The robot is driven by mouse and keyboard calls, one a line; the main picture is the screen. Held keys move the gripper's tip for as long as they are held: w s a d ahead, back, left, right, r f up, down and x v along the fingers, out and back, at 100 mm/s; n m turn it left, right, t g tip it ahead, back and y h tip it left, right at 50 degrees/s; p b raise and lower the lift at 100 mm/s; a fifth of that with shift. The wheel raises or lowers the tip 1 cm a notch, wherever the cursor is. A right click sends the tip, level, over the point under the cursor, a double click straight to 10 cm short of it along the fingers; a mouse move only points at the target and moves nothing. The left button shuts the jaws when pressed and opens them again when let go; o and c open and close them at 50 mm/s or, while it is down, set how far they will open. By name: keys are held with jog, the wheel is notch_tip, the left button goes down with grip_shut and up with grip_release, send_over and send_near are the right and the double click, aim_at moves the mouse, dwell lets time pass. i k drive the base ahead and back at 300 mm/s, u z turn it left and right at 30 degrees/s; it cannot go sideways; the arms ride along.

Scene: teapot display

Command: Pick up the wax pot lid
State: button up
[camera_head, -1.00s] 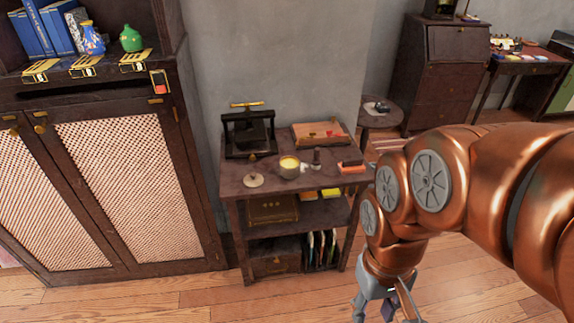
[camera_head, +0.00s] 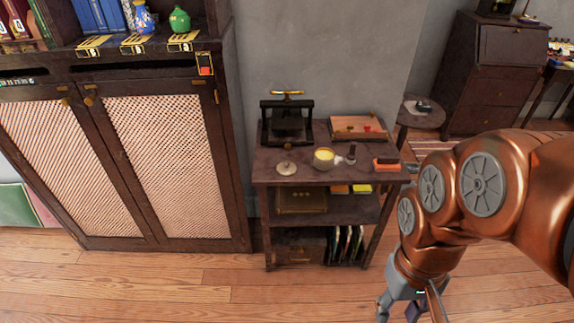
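The wax pot lid (camera_head: 287,168) is a small, pale, round disc with a knob. It lies on the left front part of the dark table's top. The wax pot (camera_head: 325,159), open with yellow wax inside, stands just right of it. My gripper (camera_head: 398,310) hangs low at the bottom right, in front of and right of the table, well apart from the lid. Its fingers are partly cut off and small, and I cannot tell how far they are open.
The table (camera_head: 262,172) also bears a black press (camera_head: 286,125), a wooden tray (camera_head: 358,128), a small stamp (camera_head: 351,154) and a red-and-black pad (camera_head: 386,164). A tall cabinet (camera_head: 235,150) stands at left. A round side table (camera_head: 421,116) is behind right. The wooden floor in front is clear.

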aim_at(286, 167)
jog(key=k, duration=0.65)
jog(key=u, duration=0.45)
jog(key=i, duration=1.25)
jog(key=u, duration=0.75)
jog(key=i, duration=0.45)
jog(key=u, duration=0.05)
